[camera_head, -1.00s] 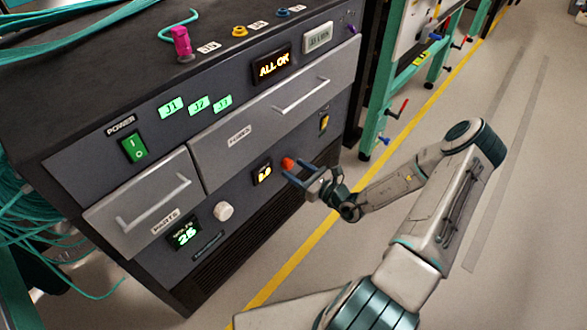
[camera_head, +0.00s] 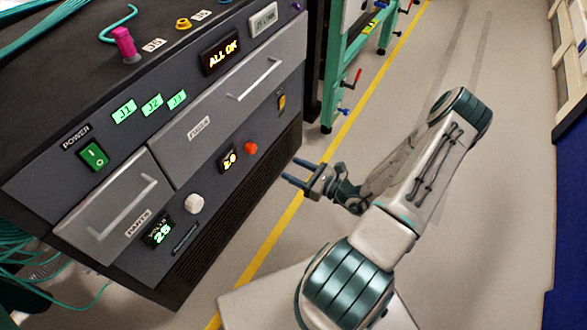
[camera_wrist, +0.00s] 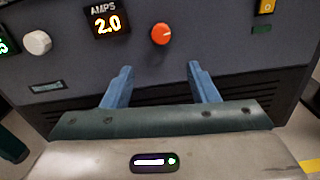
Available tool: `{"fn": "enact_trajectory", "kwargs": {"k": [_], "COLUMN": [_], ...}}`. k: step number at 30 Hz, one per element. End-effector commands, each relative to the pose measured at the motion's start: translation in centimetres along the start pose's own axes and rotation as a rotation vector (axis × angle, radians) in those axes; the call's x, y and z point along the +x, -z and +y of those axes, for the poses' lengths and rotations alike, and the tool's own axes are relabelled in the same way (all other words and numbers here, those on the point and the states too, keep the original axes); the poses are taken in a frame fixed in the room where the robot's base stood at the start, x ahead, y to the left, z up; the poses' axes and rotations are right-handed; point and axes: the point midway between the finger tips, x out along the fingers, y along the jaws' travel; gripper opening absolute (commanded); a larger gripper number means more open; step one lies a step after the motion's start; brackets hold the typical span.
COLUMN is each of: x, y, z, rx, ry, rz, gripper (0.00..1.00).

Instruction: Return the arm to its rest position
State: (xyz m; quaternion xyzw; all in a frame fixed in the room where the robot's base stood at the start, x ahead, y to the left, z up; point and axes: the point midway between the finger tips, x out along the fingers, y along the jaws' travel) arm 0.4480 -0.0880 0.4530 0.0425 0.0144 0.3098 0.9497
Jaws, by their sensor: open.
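My gripper (camera_head: 291,172) is open and empty in the head view. Its two blue fingers point at the dark front of the power cabinet (camera_head: 195,260), apart from it. In the wrist view my gripper (camera_wrist: 160,84) shows its spread fingers below a red-orange knob (camera_wrist: 161,34), with nothing between them. The same knob (camera_head: 250,148) shows in the head view, left of and above the fingertips. My arm is bent, with its elbow raised at the right.
The cabinet carries two closed drawers, a white knob (camera_head: 194,204), an amps display (camera_wrist: 107,22) reading 2.0 and a lit green power switch (camera_head: 94,155). A green frame (camera_head: 342,70) stands behind. A yellow line (camera_head: 270,240) crosses the floor. Open floor lies to the right.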

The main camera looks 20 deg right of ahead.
Motion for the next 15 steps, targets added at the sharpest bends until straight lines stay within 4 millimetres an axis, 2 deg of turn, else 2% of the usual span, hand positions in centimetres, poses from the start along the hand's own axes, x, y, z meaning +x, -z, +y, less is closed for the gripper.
{"fn": "enact_trajectory", "kwargs": {"k": [10, 13, 15], "x": [0.1, 0.5, 0.8], "y": [-0.5, -2.3, -4.4], "z": [0.1, 0.9, 1.9], "rx": [-0.009, -0.05, -0.101], "ry": [-0.012, -0.071, -0.147], "rz": [0.003, 0.02, 0.041], "gripper": [0.53, 0.53, 0.53]}}
